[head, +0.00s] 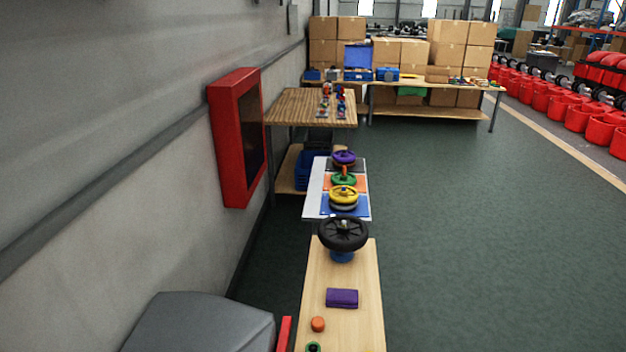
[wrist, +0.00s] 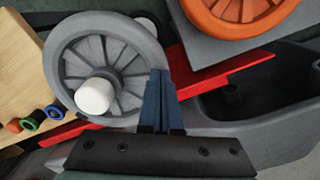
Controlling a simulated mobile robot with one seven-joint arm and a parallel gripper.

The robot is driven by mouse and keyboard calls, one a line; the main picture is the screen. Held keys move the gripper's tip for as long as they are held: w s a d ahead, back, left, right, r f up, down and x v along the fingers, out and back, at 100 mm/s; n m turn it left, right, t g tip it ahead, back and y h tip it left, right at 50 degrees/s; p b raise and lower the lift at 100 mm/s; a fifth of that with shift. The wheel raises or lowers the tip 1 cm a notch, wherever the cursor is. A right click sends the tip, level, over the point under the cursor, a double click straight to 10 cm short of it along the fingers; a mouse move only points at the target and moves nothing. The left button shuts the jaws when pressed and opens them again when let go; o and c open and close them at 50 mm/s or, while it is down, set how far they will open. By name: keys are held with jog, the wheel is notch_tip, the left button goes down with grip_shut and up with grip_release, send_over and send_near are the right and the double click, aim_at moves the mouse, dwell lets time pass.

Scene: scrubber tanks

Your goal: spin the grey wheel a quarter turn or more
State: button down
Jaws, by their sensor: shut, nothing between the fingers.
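The grey wheel (wrist: 60,52) fills the left half of the wrist view, with several spokes and a thick rim. A white round knob (wrist: 94,96) stands out from its face, low of the middle. My gripper (wrist: 160,72) has two blue fingers, shut together with nothing between them. The fingers overlap the right side of the wheel's rim in the wrist view. I cannot tell whether they touch it. The fingers hide part of that rim. I do not make out the grey wheel or my gripper in the head view.
An orange wheel (wrist: 238,12) on a grey plate is at the wrist view's upper right, above a red bar (wrist: 225,70). A black wheel (head: 343,234), a purple block (head: 342,298) and an orange piece (head: 318,324) are on a wooden board (head: 365,320). Floor right is clear.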

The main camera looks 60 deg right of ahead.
jog(key=shift+f+b, duration=0.45)
jog(key=shift+f, duration=0.2)
dwell(0.3)
jog(key=shift+s+d+r+p, duration=0.1)
jog(key=shift+s+d+p, duration=0.15)
jog(key=shift+s, duration=0.25)
jog(key=shift+s+d+r+p, duration=0.1)
jog(key=shift+s+d+p, duration=0.05)
jog(key=shift+s+p, duration=0.25)
jog(key=shift+s, duration=0.15)
jog(key=shift+s+d+f, duration=0.15)
jog(key=shift+s+d, duration=0.45)
jog(key=shift+s, duration=0.25)
jog(key=shift+s+d, duration=0.1)
jog(key=shift+d, duration=0.05)
jog(key=shift+s+d, duration=0.6)
jog(key=shift+d, duration=0.15)
